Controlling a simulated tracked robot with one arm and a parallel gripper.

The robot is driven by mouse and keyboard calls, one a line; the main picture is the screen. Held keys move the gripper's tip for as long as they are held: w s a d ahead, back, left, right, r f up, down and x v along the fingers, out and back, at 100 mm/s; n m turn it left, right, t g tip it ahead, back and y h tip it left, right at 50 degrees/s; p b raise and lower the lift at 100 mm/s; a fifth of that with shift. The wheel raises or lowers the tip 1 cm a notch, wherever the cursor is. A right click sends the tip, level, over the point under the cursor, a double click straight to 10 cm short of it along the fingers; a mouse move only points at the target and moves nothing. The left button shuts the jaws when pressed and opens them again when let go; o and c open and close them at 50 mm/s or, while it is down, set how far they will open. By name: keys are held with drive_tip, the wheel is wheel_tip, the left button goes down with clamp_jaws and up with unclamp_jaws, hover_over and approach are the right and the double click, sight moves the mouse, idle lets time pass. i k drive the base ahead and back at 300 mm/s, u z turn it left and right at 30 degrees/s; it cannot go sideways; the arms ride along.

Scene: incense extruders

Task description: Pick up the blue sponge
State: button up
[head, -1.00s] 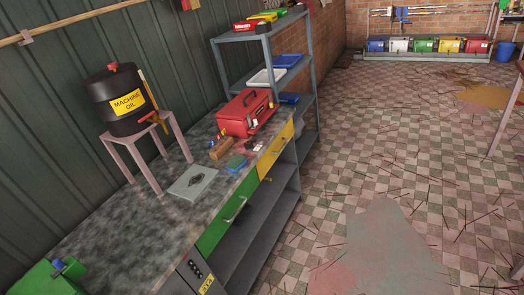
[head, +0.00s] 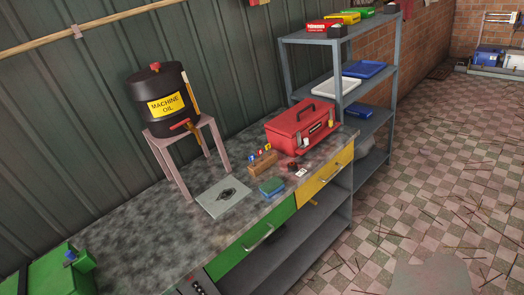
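The blue sponge (head: 271,184) is a small block with a blue top and a greenish side. It lies flat on the grey workbench top (head: 150,222), near the front edge above the green and yellow drawers. A grey plate (head: 223,196) lies just left of it, and a small wooden block with coloured items (head: 262,163) stands just behind it. Nothing covers the sponge. My gripper is not in view.
A red toolbox (head: 302,127) stands right of the sponge. A black machine oil barrel (head: 163,100) sits on a pinkish stand behind. A green machine (head: 60,272) is at the lower left. Grey shelves (head: 287,68) stand beyond the bench. The tiled floor (head: 420,190) at right is strewn with thin sticks.

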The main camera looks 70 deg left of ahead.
sight(273, 186)
drive_tip(key=u, duration=0.45)
drive_tip(key=i, duration=1.1)
drive_tip(key=u, duration=1.3)
drive_tip(key=i, duration=0.7)
drive_tip(key=u, duration=0.4)
drive_tip(key=k, duration=0.9)
drive_tip(key=u, duration=0.2)
drive_tip(key=i, duration=0.9)
drive_tip(key=z, duration=0.1)
